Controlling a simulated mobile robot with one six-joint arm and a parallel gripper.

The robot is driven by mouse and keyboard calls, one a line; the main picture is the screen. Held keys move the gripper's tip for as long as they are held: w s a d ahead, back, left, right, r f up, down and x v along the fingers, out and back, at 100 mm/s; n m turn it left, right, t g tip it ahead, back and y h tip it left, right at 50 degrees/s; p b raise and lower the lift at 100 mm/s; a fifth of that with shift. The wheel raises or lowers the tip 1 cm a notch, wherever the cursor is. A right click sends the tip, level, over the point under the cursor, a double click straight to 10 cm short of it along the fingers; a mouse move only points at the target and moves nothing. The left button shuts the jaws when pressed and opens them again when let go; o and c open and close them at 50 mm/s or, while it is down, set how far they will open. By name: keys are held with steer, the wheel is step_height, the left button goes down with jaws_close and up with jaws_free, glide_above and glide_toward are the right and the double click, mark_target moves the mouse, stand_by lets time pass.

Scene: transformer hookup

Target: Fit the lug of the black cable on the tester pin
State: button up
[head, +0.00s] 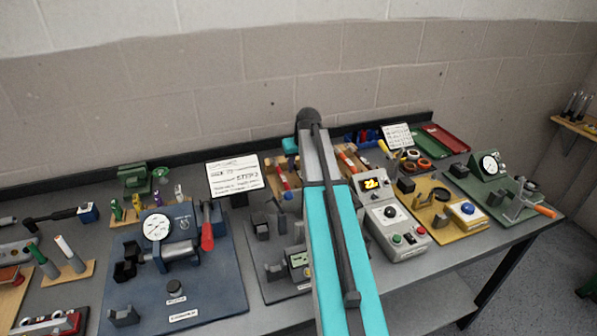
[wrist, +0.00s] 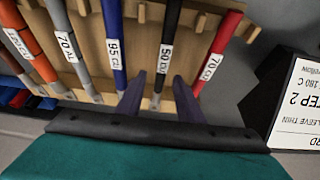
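The black cable (wrist: 171,22) with a white "50 CU" label stands in a wooden rack (wrist: 141,31) in the wrist view, between a blue "95 CU" cable (wrist: 113,45) and a red "70 CU" cable (wrist: 218,52). My gripper (wrist: 158,84) is open, with one finger on each side of the black cable's lower end, and gaps show on both sides. A narrow pale end, perhaps the lug, shows between the fingers. In the head view my arm covers the gripper and most of the rack (head: 273,172). I cannot make out the tester pin.
A grey box with a lit display (head: 391,218) stands right of my arm. A "STEP 2" card (head: 235,178) stands left of the rack, and also shows at the right of the wrist view (wrist: 303,105). A blue gauge fixture (head: 213,270) and a yellow plate (head: 450,232) fill the bench on either side.

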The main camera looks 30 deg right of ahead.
mark_target(298, 169)
stand_by(0.4)
jaws_close()
steer(key=shift+r, duration=0.1)
step_height(298, 169, up, 10)
steer(key=b, duration=0.3)
stand_by(0.7)
stand_by(0.6)
